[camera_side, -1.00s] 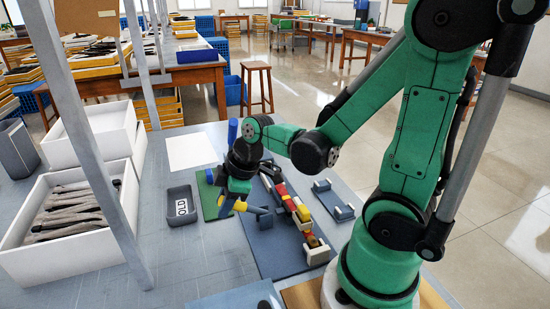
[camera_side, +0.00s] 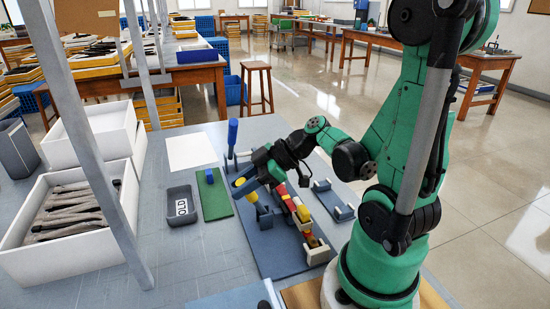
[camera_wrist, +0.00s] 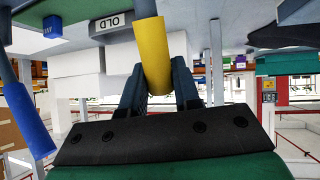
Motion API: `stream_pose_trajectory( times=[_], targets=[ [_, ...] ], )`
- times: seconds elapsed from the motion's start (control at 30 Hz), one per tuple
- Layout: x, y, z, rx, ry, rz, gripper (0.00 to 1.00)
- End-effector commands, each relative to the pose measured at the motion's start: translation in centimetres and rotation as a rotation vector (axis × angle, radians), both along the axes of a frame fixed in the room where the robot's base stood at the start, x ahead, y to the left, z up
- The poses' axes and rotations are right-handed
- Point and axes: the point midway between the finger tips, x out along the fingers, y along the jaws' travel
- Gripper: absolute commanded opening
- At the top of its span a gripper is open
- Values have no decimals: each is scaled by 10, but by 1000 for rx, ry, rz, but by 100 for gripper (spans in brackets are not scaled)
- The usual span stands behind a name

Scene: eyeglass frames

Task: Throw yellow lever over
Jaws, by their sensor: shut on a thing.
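The yellow lever's handle (camera_wrist: 153,55) is a smooth cylinder between my gripper's fingers in the wrist view. In the side view, yellow (camera_side: 252,197) shows just below the fingers, above a blue base on the dark blue mat (camera_side: 275,258). My gripper (camera_side: 246,187) reaches in from the upper right and is shut on the handle. In the wrist view, the blue fingers (camera_wrist: 158,90) stand on both sides of it. The lever's lower end and pivot are partly hidden, so its exact tilt is hard to judge.
A blue-handled lever (camera_side: 232,132) stands upright just behind my gripper and shows at left in the wrist view (camera_wrist: 25,120). Red, yellow and white blocks (camera_side: 297,211) sit right of the lever. A grey OLD tray (camera_side: 181,206) and green pad (camera_side: 213,194) lie left.

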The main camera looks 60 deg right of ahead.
Motion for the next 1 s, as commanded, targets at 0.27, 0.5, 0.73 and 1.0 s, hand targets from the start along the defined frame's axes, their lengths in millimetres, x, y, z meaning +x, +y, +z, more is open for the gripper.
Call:
stream_pose_trajectory(
  times=[0.27, 0.5, 0.73, 1.0],
  targets=[
    [-6, -6, 3, 71, -69, 0, 0],
    [-8, -7, 3, 87, -85, 3, 0],
    [-8, -7, 3, 87, -83, 3, 0],
    [-8, -7, 3, 87, -83, 2, 59]
  ],
)
